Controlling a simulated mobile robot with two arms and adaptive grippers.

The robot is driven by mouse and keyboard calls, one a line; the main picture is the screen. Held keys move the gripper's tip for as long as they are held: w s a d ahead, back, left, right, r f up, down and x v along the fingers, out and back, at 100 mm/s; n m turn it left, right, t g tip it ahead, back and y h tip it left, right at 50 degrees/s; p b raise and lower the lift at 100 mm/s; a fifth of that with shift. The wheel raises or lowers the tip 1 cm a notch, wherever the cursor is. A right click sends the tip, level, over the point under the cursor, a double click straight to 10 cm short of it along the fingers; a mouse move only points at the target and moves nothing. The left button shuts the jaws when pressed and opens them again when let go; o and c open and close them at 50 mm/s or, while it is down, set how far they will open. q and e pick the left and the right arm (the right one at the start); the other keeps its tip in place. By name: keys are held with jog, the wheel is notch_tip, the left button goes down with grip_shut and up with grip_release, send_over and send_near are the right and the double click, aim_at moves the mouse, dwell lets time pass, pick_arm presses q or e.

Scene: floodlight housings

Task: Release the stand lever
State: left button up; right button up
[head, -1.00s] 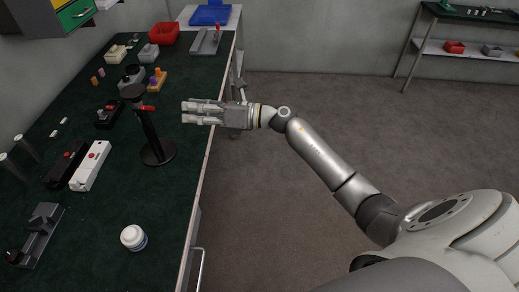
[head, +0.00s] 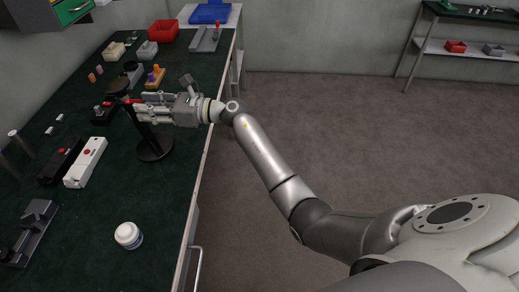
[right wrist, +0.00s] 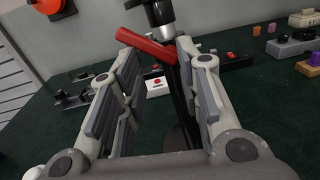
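The black stand (head: 155,147) rises from a round base on the green bench, with a dark round head on top. Its red lever (right wrist: 147,47) shows near the top of the post in the right wrist view, slanting across just beyond the fingertips. My right gripper (head: 142,109) reaches in from the right at lever height. In the right wrist view its fingers (right wrist: 160,58) are apart, with the post and lever seen between them; I cannot tell whether they touch the lever. In the head view the gripper partly hides the post. My left gripper is not in view.
A white box with a red button (head: 85,163) and a dark one (head: 61,160) lie left of the stand. A white jar (head: 128,235) stands nearer. Bare bench lies around the jar.

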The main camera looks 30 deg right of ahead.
jog(key=s+d+r+m+t+h+b, duration=0.1)
jog(key=s+d+r+m+t+h, duration=0.15)
jog(key=s+d+m+t, duration=0.4)
jog(key=s+d+r+m+t+h+b, duration=0.1)
jog(key=s+d+r+m+t+h, duration=0.15)
jog(key=d+m, duration=0.6)
jog(key=s+d+f+m+g+h, duration=0.2)
jog(key=f+m+h, duration=0.4)
jog(key=m, duration=0.4)
jog(key=s+d+f+m+g+h, duration=0.2)
jog(key=s+d+f+m+h, duration=0.3)
jog(key=f+m, duration=0.4)
jog(key=shift+s+f+m+g+h, duration=0.35)
jog(key=shift+s+m+h, duration=0.6)
jog(key=shift+m, duration=0.35)
jog(key=shift+r, duration=0.1)
